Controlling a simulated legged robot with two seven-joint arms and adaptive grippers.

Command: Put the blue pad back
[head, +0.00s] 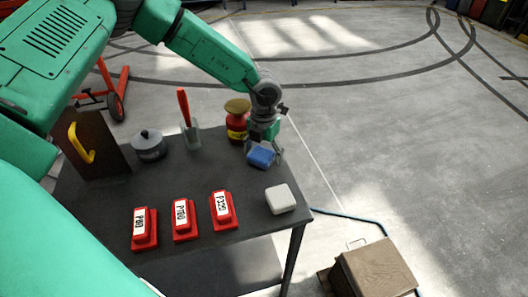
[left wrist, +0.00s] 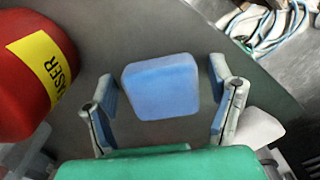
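The blue pad (head: 261,156) is a small rounded block near the far right edge of the dark table (head: 105,195). My left gripper (head: 265,150) is right above it, pointing down. In the left wrist view the blue pad (left wrist: 160,86) lies between the fingers of my left gripper (left wrist: 162,82). The fingers are spread, with a visible gap on each side of the pad. A white pad (head: 281,198) lies nearer on the table, to the right; part of a white thing shows beside the right finger in the wrist view. My right gripper is not in view.
A red can with a yellow label (head: 237,120) stands close left of my left gripper. Three red labelled blocks (head: 183,219) line the table's front. A grey pot (head: 149,146), a red-handled scraper (head: 189,125) and a yellow handle (head: 80,143) are farther left. A brown box (head: 377,268) is on the floor.

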